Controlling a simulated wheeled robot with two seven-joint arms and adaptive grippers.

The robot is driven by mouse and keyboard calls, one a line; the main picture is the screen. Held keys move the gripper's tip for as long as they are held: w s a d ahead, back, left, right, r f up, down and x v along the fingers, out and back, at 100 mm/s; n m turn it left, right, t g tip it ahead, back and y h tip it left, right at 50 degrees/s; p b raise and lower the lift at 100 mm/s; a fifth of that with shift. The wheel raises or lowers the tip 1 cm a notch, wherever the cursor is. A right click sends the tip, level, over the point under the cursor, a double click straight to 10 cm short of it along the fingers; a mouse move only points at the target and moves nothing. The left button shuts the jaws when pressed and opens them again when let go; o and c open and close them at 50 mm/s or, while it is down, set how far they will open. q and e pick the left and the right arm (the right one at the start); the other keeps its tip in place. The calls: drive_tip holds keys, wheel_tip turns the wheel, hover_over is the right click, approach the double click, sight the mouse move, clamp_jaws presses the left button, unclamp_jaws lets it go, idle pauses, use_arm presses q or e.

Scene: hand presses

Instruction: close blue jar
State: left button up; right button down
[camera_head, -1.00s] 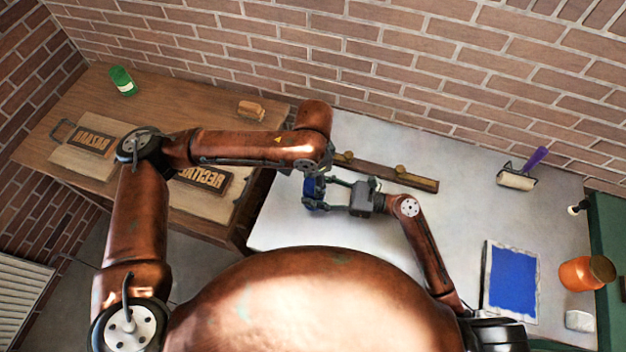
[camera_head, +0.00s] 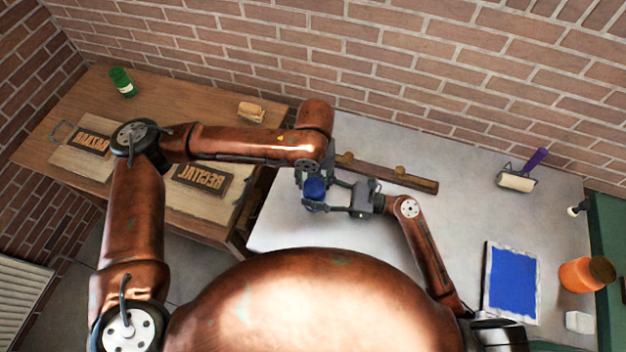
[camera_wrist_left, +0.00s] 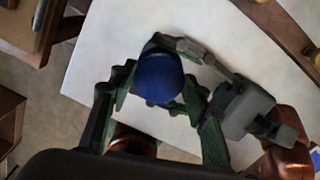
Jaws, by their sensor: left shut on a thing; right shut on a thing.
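The blue jar (camera_head: 315,188) is held up off the pale worktop, between my two grippers. In the left wrist view its round blue lid (camera_wrist_left: 158,78) faces the camera and hides most of the body. My left gripper (camera_head: 312,182) comes from above, its fingers on both sides of the lid, shut on it. My right gripper (camera_head: 335,197) reaches in from the right, shut on the jar; its fingers (camera_wrist_left: 180,48) pass partly behind the lid in the wrist view. Whether a gap remains between lid and jar is hidden.
An orange jar (camera_head: 583,274), a blue-inked slab (camera_head: 512,283) and a purple-handled roller (camera_head: 516,181) lie on the right of the worktop. A wooden rail (camera_head: 390,173) lies behind my grippers. A green jar (camera_head: 123,81) and letter plates (camera_head: 201,181) are on the left wooden table.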

use_arm(q)
drive_tip(key=m, duration=0.4)
drive_tip(key=shift+w+r, duration=0.1)
use_arm(e)
drive_tip(key=shift+s+r, duration=0.1)
use_arm(q)
drive_tip(key=m, duration=0.4)
drive_tip(key=shift+d+m, duration=0.1)
drive_tip(key=shift+m, duration=0.3)
drive_tip(key=o, duration=0.8)
drive_tip(key=shift+c, duration=0.2)
wheel_tip(320, 180, up, 12)
use_arm(e)
drive_tip(key=c, duration=0.9)
unclamp_jaws()
